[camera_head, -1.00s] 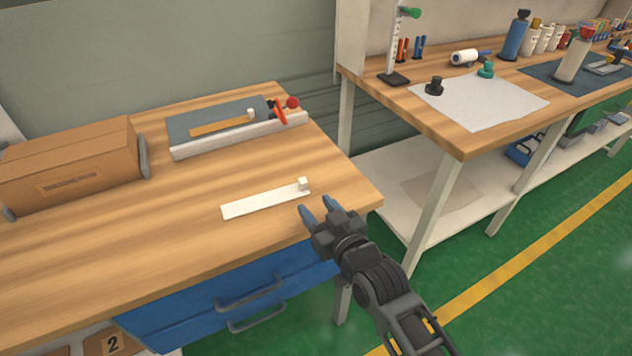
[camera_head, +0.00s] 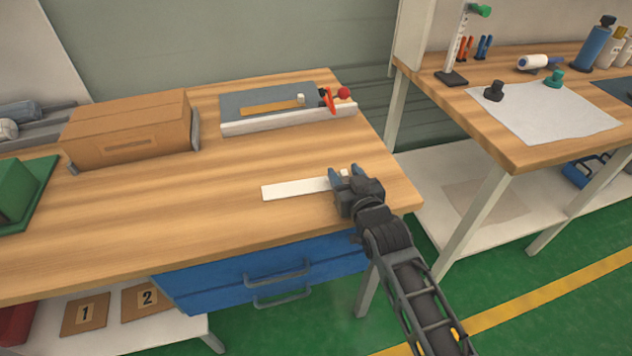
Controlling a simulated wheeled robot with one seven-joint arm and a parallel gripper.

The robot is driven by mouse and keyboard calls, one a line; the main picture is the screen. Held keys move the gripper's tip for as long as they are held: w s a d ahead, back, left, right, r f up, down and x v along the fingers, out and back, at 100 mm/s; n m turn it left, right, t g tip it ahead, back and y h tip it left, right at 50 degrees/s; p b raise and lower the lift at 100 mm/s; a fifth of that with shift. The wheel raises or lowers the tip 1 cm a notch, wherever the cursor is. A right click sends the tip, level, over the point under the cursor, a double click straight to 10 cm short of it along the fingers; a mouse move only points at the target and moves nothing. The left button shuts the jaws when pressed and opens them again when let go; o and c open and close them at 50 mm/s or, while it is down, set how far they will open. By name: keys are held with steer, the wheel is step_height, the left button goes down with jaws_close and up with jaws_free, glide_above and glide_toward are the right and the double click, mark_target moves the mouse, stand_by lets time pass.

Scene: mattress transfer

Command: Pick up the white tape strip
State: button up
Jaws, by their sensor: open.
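The white tape strip (camera_head: 295,189) lies flat on the wooden bench, near its front right part. Its right end, with a small white block, is mostly hidden by my gripper. My gripper (camera_head: 347,172) is open, with its blue-grey fingertips at the right end of the strip. The fingers look empty, but I cannot tell whether they touch the strip or hover just above it.
Behind the strip is a grey board with a white edge (camera_head: 290,122), holding a tan strip and a red-knobbed lever (camera_head: 329,100). A cardboard box (camera_head: 130,130) stands left, and a green block (camera_head: 15,190) at far left. A second bench (camera_head: 520,150) stands right, across a gap.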

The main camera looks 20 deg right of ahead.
steer(key=shift+c, duration=0.2)
jaws_close()
stand_by(0.4)
